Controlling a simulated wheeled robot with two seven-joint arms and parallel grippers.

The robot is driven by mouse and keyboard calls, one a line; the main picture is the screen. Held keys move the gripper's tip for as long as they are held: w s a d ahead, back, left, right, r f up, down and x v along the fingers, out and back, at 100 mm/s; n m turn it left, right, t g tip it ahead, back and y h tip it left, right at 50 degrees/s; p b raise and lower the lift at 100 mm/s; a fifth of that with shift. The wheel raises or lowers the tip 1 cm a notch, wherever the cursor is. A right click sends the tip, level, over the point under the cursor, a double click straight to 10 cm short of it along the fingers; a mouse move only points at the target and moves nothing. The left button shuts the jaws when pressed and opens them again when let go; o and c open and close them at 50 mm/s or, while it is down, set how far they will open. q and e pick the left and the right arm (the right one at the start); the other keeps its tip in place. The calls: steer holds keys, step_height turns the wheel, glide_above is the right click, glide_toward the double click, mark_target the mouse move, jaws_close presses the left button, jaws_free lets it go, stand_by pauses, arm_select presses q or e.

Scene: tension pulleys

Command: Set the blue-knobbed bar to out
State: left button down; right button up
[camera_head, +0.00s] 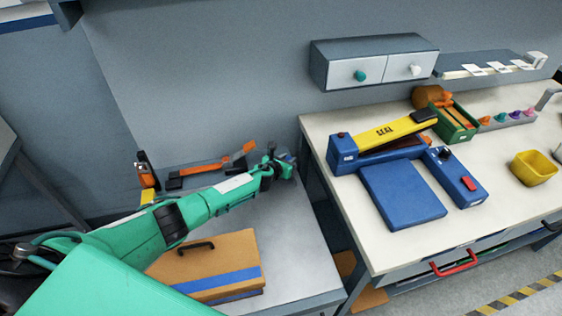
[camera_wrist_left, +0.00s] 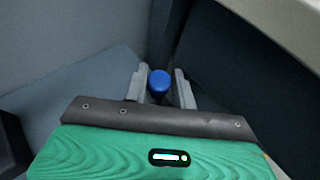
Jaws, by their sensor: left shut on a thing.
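My left arm comes in from the left and its gripper (camera_head: 284,164) is at the far right corner of the low grey table. In the left wrist view, the two grey fingers of my left gripper (camera_wrist_left: 161,88) stand on either side of a round blue knob (camera_wrist_left: 159,80), shut on it. The knob's top shows between the fingertips. The bar under the knob is hidden by the gripper, so I cannot tell its position. My right gripper is not in view.
The low grey table (camera_head: 304,240) holds a tan case (camera_head: 215,262) and orange-black tools (camera_head: 205,170). Right of it, across a narrow gap, a white workbench (camera_head: 350,205) carries a blue sealer with a yellow arm (camera_head: 395,132). A two-drawer cabinet (camera_head: 372,62) hangs on the wall.

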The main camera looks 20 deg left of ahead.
arm_select(q)
steer(key=shift+d+r, duration=0.1)
steer(key=shift+d, duration=0.05)
steer(key=c, duration=1.3)
jaws_free()
steer(key=shift+w, duration=0.1)
steer(key=shift+o, duration=0.7)
steer(key=shift+d, duration=0.1)
